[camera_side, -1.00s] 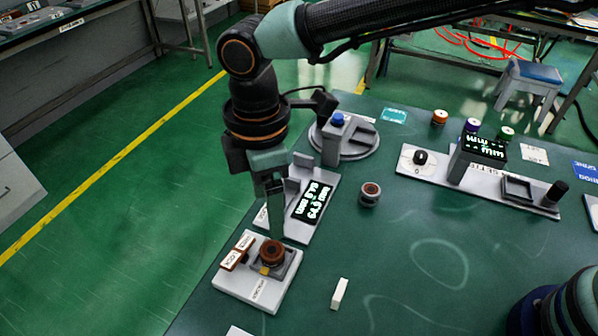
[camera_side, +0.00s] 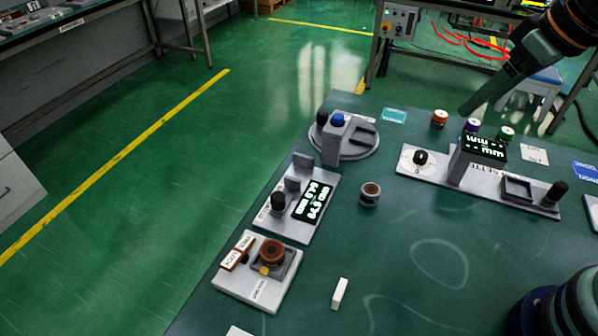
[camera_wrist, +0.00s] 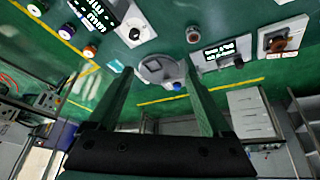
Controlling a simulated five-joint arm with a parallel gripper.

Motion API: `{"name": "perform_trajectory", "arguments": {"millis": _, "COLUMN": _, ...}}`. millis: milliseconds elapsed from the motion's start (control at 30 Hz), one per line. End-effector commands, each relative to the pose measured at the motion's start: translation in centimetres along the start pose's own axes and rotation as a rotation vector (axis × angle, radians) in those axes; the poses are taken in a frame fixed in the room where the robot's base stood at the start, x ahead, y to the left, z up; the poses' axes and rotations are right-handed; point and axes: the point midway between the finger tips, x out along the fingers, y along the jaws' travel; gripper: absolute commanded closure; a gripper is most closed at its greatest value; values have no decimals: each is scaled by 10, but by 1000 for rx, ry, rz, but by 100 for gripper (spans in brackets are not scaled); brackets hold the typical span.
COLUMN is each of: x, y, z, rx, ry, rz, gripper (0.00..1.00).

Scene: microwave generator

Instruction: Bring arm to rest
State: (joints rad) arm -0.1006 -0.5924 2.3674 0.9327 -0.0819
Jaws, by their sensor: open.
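My gripper (camera_side: 472,108) is at the upper right of the side view, raised in the air, its fingers pointing down and left. It is above the level of the bench, and nothing is held in it. In the wrist view, its two green fingers (camera_wrist: 157,68) stand wide apart with an empty gap between them. Past the fingertips, the wrist view shows the round grey fixture with a blue knob (camera_wrist: 177,86).
On the green bench (camera_side: 400,250) are a brown-knobbed station (camera_side: 258,290), a lit display station (camera_side: 300,232), a round fixture (camera_side: 358,150) and a long panel (camera_side: 435,170). A small spool (camera_side: 370,195) and a white block (camera_side: 340,293) lie loose.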

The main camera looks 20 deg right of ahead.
Motion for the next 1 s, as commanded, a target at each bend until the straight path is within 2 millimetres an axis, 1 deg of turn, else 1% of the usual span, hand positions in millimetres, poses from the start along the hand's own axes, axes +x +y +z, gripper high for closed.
{"name": "perform_trajectory", "arguments": {"millis": 33, "x": -2, "y": 10, "z": 9, "rx": 56, "ry": 20, "rz": 17, "gripper": 17}}
{"name": "perform_trajectory", "arguments": {"millis": 100, "x": -2, "y": 18, "z": 18, "rx": 112, "ry": 38, "rz": 32, "gripper": 17}}
{"name": "perform_trajectory", "arguments": {"millis": 267, "x": -2, "y": 27, "z": 27, "rx": 172, "ry": 56, "rz": 48, "gripper": 17}}
{"name": "perform_trajectory", "arguments": {"millis": 1000, "x": -2, "y": 26, "z": 28, "rx": 172, "ry": 56, "rz": 47, "gripper": 17}}
